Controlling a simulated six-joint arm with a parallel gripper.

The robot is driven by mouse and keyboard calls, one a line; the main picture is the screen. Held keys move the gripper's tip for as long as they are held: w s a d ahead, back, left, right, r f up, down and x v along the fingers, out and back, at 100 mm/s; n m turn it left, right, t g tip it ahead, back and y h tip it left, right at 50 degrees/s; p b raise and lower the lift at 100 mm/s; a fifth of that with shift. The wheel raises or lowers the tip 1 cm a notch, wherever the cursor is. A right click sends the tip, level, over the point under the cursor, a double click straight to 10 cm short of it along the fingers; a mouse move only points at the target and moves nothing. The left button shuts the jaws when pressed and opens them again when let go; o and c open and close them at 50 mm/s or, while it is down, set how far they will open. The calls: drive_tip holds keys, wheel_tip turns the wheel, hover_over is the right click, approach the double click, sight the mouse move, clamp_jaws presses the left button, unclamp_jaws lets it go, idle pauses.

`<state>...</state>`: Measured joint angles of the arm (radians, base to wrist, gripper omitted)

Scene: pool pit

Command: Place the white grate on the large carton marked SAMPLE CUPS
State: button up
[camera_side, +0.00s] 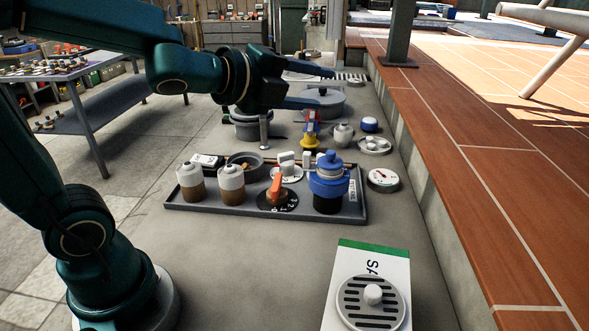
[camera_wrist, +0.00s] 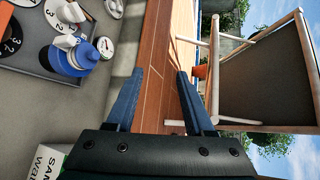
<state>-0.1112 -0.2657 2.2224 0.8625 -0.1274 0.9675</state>
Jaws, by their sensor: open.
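The white grate (camera_side: 351,316), a round pale disc with dark slots and a white knob, lies on top of the carton in the side view. The carton (camera_side: 350,262) is white with a green edge; only the start of its lettering, "SA", shows there. A corner of the carton (camera_wrist: 42,160) shows at the lower left of the wrist view, with "SAM" readable; the grate is not visible in that view. My gripper (camera_side: 330,88) is open and empty, raised well behind and above the carton. Its two blue fingers (camera_wrist: 160,72) are spread in the wrist view.
A grey tray (camera_side: 190,212) with bottles, an orange-handled dial valve and a blue-capped vessel stands behind the carton. A gauge (camera_side: 383,179) lies right of it. A grey lidded pot (camera_side: 335,106) is farther back. A raised tiled ledge (camera_side: 490,170) runs along the right.

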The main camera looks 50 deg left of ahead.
drive_tip(key=s+d+f+n+g, duration=0.1)
drive_tip(key=s+f+n+g, duration=0.3)
drive_tip(key=s+n, duration=0.5)
drive_tip(key=s+d+f+n+g, duration=0.2)
drive_tip(key=s+f+n+g, duration=0.3)
drive_tip(key=s+n, duration=0.5)
drive_tip(key=shift+f+n, duration=0.5)
drive_tip(key=shift+n, duration=0.2)
drive_tip(key=shift+d, duration=0.1)
